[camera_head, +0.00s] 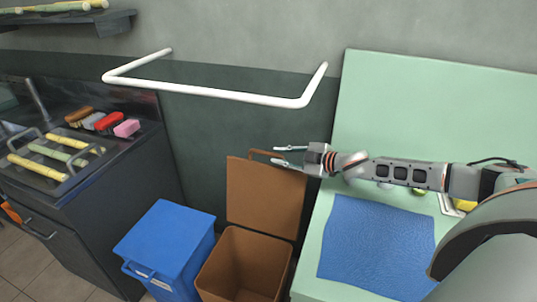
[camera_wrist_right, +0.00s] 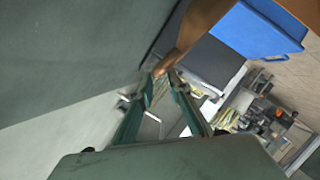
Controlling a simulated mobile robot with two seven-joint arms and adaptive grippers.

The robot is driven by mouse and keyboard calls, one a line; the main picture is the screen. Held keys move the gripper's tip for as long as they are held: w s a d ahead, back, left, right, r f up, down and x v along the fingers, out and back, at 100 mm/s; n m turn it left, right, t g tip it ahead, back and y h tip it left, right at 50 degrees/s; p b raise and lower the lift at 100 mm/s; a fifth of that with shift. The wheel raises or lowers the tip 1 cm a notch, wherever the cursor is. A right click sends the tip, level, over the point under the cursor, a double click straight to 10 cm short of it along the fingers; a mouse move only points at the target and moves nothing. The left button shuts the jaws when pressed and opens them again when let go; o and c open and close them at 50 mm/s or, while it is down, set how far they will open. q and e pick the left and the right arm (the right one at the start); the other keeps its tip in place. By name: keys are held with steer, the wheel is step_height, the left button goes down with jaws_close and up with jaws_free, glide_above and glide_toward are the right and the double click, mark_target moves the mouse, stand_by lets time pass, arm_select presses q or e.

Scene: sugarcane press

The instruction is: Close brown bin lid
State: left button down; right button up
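The brown bin (camera_head: 244,265) stands on the floor between the blue bin and the green counter. Its brown lid (camera_head: 265,197) is open, standing upright at the back, with a handle on its top edge. My right gripper (camera_head: 275,155) comes in from the right at the height of the lid's top edge. Its two fingers are apart, with the tips close to the handle; I cannot tell whether they touch it. In the right wrist view the fingers (camera_wrist_right: 164,84) are also apart, and the brown lid (camera_wrist_right: 196,28) shows just beyond them. My left gripper is not in view.
A blue bin (camera_head: 165,245) with its lid shut stands left of the brown bin. The green counter (camera_head: 318,245) with a blue mat (camera_head: 375,245) is at the right. A white rail (camera_head: 210,92) juts from the wall above. A dark cabinet (camera_head: 95,215) is at the left.

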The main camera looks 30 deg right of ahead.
mark_target(274, 155)
steer(key=shift+x, duration=2.75)
steer(key=shift+s, duration=0.1)
jaws_close()
